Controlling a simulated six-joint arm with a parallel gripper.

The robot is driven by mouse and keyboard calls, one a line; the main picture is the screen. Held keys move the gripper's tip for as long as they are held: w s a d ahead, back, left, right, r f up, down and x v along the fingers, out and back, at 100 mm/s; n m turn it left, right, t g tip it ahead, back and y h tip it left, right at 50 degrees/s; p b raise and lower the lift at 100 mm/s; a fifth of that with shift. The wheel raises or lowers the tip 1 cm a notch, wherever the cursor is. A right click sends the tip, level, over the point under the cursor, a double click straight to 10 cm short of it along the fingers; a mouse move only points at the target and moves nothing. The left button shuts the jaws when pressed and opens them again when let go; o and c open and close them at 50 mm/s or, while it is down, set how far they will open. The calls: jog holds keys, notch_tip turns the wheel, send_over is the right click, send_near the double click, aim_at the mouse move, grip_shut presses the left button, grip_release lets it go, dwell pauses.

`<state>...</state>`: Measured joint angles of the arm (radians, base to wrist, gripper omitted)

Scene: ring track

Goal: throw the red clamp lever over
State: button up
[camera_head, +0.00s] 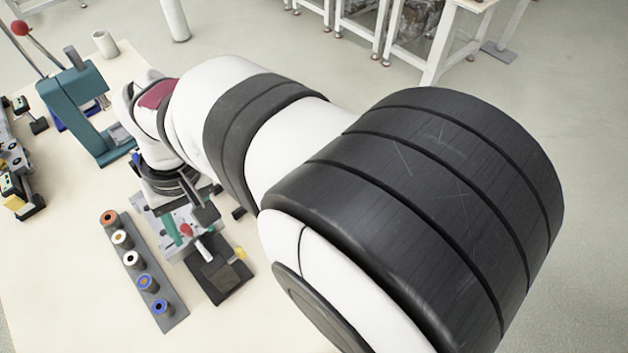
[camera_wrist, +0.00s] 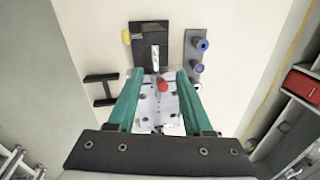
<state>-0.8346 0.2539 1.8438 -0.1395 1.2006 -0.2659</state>
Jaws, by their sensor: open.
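The red clamp lever's knob (camera_wrist: 162,85) shows in the wrist view, low between my fingers, over a light grey metal plate with holes (camera_wrist: 147,112). In the head view the red knob (camera_head: 186,229) shows beside a pale bar on the fixture. The clamp's black base (camera_head: 226,280) carries a yellow piece (camera_head: 240,253). My gripper (camera_wrist: 160,76) is open, with one green finger on each side of the knob in the picture. Whether either finger touches it, I cannot tell. My arm hides part of the fixture in the head view.
A dark strip (camera_head: 172,312) with several ringed cylinders stands left of the fixture in the head view. A teal press (camera_head: 70,125) stands behind. A black H-shaped piece (camera_wrist: 101,90) lies left in the wrist view. Pale table is bare at the front.

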notch_tip(320, 180, up, 10)
jog(key=w+d, duration=0.1)
jog(key=s+d+f+m, duration=0.15)
jog(key=d+m, duration=0.45)
jog(key=d, duration=1)
jog(key=s+d+f+m, duration=0.5)
jog(key=s+d, duration=0.1)
jog(key=d, duration=0.2)
jog(key=shift+s+f+m+t, duration=0.25)
jog(key=shift+m+t, duration=0.05)
jog(key=shift+m, duration=0.1)
